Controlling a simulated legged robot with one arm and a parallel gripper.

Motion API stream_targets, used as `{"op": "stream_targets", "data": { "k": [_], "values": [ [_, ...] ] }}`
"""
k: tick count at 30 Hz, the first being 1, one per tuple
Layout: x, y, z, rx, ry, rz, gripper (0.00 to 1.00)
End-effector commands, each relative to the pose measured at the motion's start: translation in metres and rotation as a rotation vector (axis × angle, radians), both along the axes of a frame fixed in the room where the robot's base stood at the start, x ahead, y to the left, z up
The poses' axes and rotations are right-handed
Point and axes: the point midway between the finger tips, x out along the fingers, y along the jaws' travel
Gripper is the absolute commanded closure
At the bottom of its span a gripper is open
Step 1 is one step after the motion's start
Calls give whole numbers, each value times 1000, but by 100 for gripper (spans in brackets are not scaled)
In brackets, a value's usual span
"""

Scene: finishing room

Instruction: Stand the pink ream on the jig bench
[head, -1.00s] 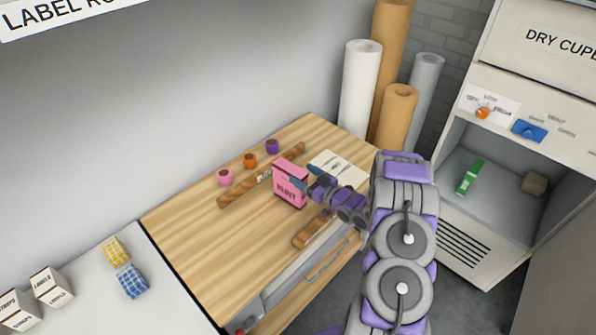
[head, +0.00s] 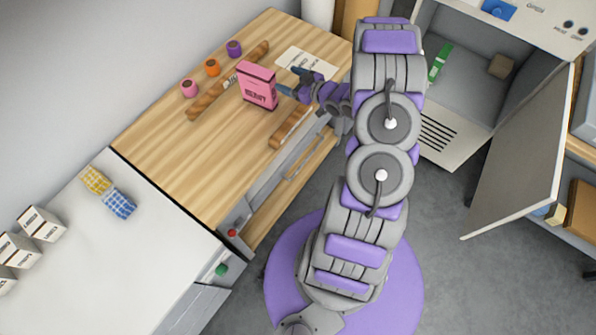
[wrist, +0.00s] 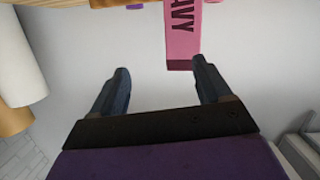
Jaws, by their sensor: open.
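The pink ream (head: 257,87), marked HEAVY, stands upright on the wooden-topped bench (head: 180,150) in the head view. My gripper (head: 291,81) is open and empty just right of the ream. In the wrist view, part of the pink ream (wrist: 181,40) shows at the top edge, beyond the fingertips of my gripper (wrist: 160,82) and toward the right finger. It is not between the fingers. The ream's far side is hidden.
Brown strips (head: 228,83) lie behind and in front of the ream. Pink, orange and purple rolls (head: 234,48) stand near the wall, and a white card (head: 300,60) lies behind my gripper. An open cupboard door (head: 520,150) stands to the right. The bench's left part is clear.

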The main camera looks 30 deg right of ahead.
Motion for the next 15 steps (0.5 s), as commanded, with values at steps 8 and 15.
{"op": "stream_targets", "data": {
  "k": [8, 15],
  "values": [
    [14, -21, 34, -230, 252, -131, 22],
    [-5, -24, 85, -355, 467, -294, 22]
  ]
}}
